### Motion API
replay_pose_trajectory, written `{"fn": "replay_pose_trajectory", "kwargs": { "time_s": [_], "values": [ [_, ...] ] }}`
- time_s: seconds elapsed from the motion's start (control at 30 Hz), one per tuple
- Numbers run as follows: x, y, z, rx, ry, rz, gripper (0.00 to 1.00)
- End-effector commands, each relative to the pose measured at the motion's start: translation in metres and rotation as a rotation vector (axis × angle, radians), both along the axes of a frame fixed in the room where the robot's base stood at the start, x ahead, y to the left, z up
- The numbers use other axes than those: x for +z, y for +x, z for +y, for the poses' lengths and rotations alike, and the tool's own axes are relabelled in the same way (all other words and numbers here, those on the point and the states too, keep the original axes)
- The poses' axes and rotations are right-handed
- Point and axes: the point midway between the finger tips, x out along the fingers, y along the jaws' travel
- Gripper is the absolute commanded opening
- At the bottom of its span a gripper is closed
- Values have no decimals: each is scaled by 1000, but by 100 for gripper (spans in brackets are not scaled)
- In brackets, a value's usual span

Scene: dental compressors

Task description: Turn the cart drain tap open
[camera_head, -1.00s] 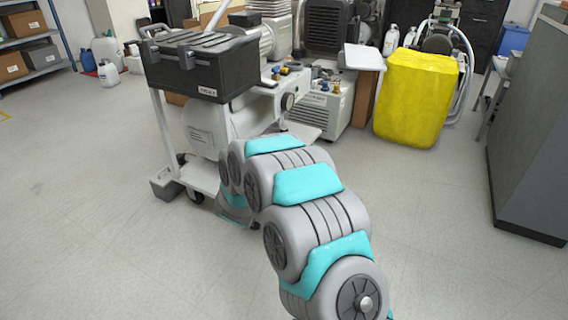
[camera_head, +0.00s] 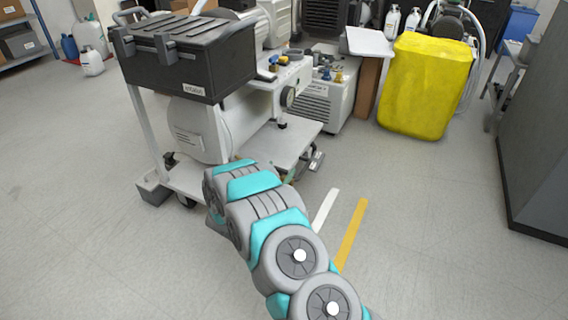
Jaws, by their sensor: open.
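The white cart (camera_head: 152,140) stands left of centre, with a pale cylindrical tank (camera_head: 195,135) on its lower deck. A black case (camera_head: 190,60) sits on top of the cart. A gauge (camera_head: 288,96) and small blue and brass-coloured fittings (camera_head: 275,62) show at the cart's right side. I cannot make out the drain tap; my own grey and turquoise arm covers part of the lower deck. My arm reaches from the bottom right up to the cart's front lower edge. My gripper is hidden behind the arm links.
A yellow covered block (camera_head: 425,85) stands at the back right, and a grey cabinet (camera_head: 540,150) at the right edge. A compressor unit (camera_head: 325,100) stands behind the cart. White and yellow floor strips (camera_head: 351,235) lie right of my arm.

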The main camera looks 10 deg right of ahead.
Motion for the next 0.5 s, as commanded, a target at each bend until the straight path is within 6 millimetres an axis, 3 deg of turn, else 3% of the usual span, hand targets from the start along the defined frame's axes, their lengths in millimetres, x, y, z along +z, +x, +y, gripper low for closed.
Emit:
{"fn": "replay_pose_trajectory", "kwargs": {
  "time_s": [0.23, 0.5],
  "values": [
    [-1, 27, -20, 0, 1, 0, 100],
    [-1, 34, -24, 3, 0, 1, 100]
  ]
}}
